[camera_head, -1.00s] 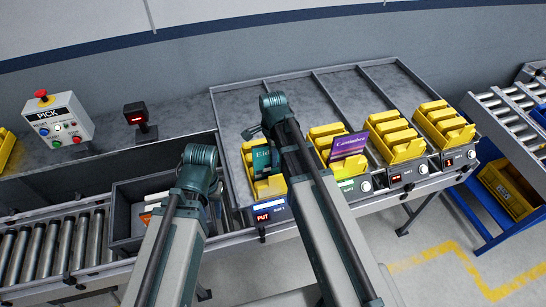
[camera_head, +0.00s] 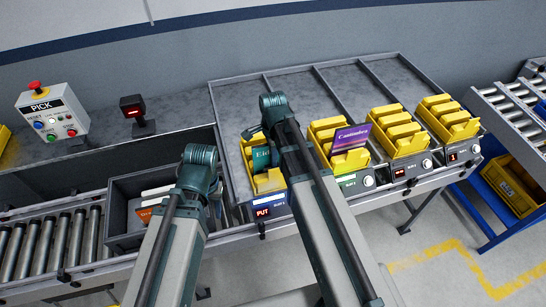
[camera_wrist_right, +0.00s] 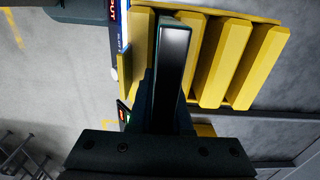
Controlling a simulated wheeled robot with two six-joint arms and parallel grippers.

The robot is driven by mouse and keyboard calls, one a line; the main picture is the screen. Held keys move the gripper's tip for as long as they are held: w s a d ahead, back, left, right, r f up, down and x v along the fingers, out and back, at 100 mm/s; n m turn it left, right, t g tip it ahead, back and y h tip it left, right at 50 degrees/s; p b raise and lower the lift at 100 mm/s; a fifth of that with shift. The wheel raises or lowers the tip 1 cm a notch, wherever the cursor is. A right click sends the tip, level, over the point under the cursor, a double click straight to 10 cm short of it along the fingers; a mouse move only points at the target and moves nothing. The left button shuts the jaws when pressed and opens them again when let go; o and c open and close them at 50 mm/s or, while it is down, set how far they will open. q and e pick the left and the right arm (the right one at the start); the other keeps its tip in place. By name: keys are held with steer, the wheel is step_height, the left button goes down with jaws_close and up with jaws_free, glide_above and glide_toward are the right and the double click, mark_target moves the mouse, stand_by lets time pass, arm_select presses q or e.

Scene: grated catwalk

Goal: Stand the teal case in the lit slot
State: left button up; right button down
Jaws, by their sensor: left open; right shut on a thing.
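The teal case (camera_head: 261,158) is at the leftmost yellow rack (camera_head: 268,182), partly hidden behind my right arm in the head view. My right gripper (camera_head: 268,133) is shut on it. In the right wrist view the case (camera_wrist_right: 174,75) shows edge-on among the rack's yellow dividers (camera_wrist_right: 228,62); I cannot tell whether its bottom touches the rack. A lit PUT display (camera_head: 263,212) is on the front of this rack's bay. My left gripper (camera_head: 205,185) is open and empty beside the grey tote (camera_head: 122,210); its fingertips are mostly hidden.
A purple case (camera_head: 351,137) stands in the second yellow rack (camera_head: 325,130). Two more yellow racks stand to the right. A PICK button box (camera_head: 52,112) and small red display (camera_head: 133,112) are at the left. A roller conveyor (camera_head: 45,245) runs at lower left.

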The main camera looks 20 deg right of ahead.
stand_by(0.3)
steer(key=shift+c, duration=1.8)
jaws_free()
step_height(320, 180, up, 8)
steer(key=p, duration=0.8)
steer(key=shift+a, duration=0.1)
